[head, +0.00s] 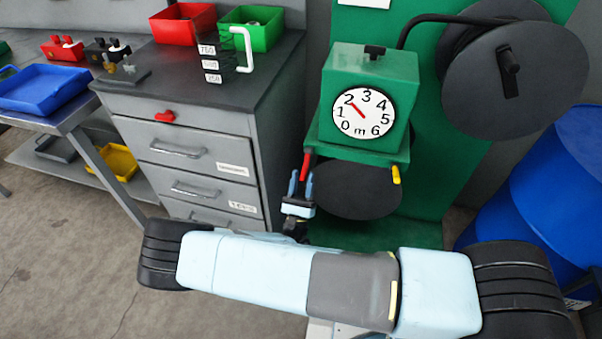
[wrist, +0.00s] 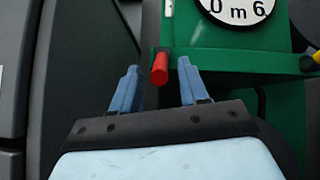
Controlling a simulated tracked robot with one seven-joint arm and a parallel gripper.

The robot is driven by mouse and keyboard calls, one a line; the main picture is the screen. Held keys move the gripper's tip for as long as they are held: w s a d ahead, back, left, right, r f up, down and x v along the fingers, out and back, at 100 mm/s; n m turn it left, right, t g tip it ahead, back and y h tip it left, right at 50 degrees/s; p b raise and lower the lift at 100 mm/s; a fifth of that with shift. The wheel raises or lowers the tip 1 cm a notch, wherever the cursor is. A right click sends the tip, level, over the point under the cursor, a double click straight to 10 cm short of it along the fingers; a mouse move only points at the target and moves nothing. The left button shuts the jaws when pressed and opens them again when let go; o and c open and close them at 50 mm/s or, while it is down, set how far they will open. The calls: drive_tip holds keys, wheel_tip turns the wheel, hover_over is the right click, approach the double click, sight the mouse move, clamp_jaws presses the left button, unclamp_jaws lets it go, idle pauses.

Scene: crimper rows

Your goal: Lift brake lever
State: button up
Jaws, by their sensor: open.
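A red-handled lever (head: 306,165) sits at the left front edge of the green measuring machine (head: 365,78). In the wrist view the red handle (wrist: 160,68) points toward the camera. A short yellow handle (head: 396,174) is on the machine's right side; it also shows in the wrist view (wrist: 309,61). My gripper (head: 301,180) is open just below the red handle. In the wrist view its blue fingers (wrist: 157,72) stand on either side of the handle, with gaps and no visible contact. Nothing is held.
The machine has a round dial (head: 362,113) with a red needle near 2. A dark disc (head: 357,190) lies below it, and a large reel (head: 515,80) is at right. A grey drawer cabinet (head: 190,140) stands close on the left, a blue barrel (head: 550,190) on the right.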

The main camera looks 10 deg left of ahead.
sight(306, 166)
drive_tip(key=shift+x, duration=1.15)
drive_tip(key=shift+c, duration=0.2)
clamp_jaws()
drive_tip(key=shift+a, duration=0.3)
drive_tip(key=shift+d+r, duration=0.1)
drive_tip(key=shift+d, duration=0.05)
